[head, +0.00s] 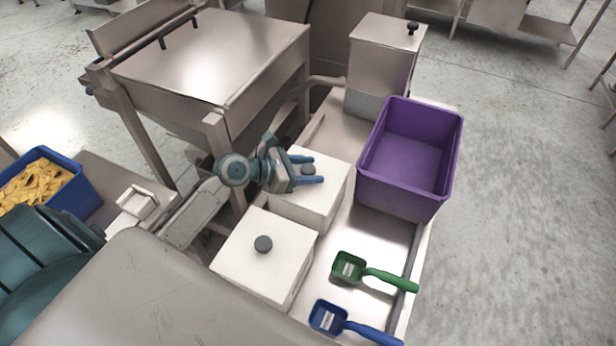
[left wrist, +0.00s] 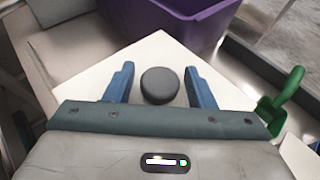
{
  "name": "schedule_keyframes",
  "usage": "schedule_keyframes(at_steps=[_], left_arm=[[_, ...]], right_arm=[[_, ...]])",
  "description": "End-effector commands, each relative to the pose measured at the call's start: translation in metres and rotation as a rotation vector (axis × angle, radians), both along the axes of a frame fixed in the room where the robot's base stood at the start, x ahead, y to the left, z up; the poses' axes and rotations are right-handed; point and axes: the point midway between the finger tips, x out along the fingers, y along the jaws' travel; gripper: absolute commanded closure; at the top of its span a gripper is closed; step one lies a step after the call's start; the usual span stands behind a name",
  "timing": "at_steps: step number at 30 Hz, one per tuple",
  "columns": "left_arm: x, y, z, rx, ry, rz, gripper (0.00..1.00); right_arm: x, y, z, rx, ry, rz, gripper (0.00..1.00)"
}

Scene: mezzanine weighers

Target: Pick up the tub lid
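Two white square tubs with lids stand on the metal bench. The nearer lid (head: 245,255) has a dark round knob (head: 264,244) and nothing touches it. The farther lid (head: 335,176) is partly hidden by my left gripper (head: 307,172). In the left wrist view that white lid (left wrist: 150,50) lies below my left gripper (left wrist: 154,84), whose two blue fingers are open. Its dark knob (left wrist: 159,85) sits between the fingers, with a gap visible on each side. My right gripper is not in view.
A purple crate (head: 408,190) stands right of the farther tub. A green scoop (head: 350,267) and a blue scoop (head: 329,318) lie on the bench's near right part. A steel hopper (head: 215,55) rises behind my left arm. A blue bin (head: 75,194) holds yellow pieces.

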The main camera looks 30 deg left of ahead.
Motion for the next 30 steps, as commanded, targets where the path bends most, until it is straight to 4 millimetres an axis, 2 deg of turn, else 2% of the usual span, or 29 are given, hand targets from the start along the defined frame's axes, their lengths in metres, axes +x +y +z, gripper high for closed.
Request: schedule_keyframes(at_steps=[1, 6, 13, 16, 27, 30], left_arm=[[0.000, 0.000, 0.000, 0.000, 0.000, 0.000, 0.61], [0.000, 0.000, 0.000, 0.000, 0.000, 0.000, 0.91], [0.000, 0.000, 0.001, 0.001, -0.001, 0.000, 0.91], [0.000, 0.000, 0.009, 0.001, -0.003, -0.001, 0.91], [0.000, 0.000, 0.078, 0.003, -0.005, -0.001, 0.91], [0.002, 0.000, 0.090, 0.002, -0.004, 0.000, 0.91]], right_arm=[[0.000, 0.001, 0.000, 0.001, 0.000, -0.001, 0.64], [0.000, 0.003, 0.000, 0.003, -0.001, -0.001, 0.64], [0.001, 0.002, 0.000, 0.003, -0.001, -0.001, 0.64], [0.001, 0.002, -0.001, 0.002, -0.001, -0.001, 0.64], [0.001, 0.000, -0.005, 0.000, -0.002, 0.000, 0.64], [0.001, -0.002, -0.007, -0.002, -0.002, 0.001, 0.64]])
